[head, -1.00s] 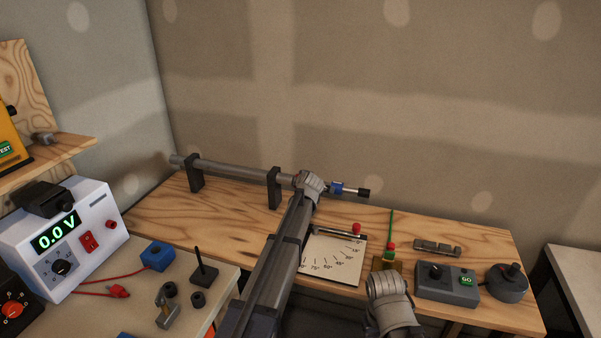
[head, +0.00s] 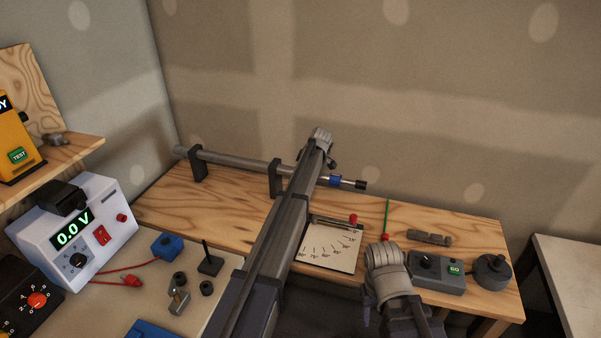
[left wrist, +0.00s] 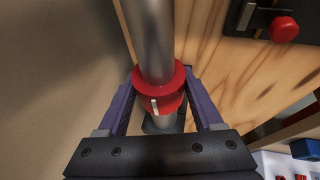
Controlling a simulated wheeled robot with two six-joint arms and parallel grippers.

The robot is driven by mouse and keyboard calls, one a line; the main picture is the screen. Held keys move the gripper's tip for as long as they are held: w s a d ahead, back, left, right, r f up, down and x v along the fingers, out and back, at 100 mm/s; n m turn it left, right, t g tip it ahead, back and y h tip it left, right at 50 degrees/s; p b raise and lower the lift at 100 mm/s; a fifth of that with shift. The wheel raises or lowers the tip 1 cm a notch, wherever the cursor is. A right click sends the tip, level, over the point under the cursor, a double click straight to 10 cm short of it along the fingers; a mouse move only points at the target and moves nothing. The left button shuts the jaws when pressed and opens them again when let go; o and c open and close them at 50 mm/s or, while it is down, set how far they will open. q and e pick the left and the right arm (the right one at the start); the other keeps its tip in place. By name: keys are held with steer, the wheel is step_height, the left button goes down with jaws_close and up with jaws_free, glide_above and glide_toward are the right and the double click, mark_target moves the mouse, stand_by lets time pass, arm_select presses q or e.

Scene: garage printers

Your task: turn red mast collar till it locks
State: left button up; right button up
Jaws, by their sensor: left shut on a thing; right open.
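The mast (head: 228,161) is a grey tube lying across two black supports on the wooden bench, with a blue band (head: 335,181) near its right end. In the left wrist view, the red mast collar (left wrist: 173,76) sits around the tube (left wrist: 157,40), with a small white mark on it. The purple fingers of my left gripper (left wrist: 160,88) are shut on the collar from both sides. In the head view my left arm hides the collar. My right gripper (head: 384,254) is open over the bench; its fingertips are mostly hidden.
An angle chart (head: 335,259) with a red knob (head: 353,219) lies in front of the mast. A thin green rod (head: 387,212), a grey control box (head: 437,270) and a joystick (head: 490,269) stand to the right. A voltage meter (head: 75,225) stands at left.

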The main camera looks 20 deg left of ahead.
arm_select(q)
steer(key=shift+s, duration=0.1)
stand_by(0.5)
steer(key=o, duration=1.3)
steer(key=shift+o, duration=0.2)
steer(key=p+v, duration=0.7)
steer(key=shift+d+r, duration=0.2)
steer(key=shift+r, duration=0.15)
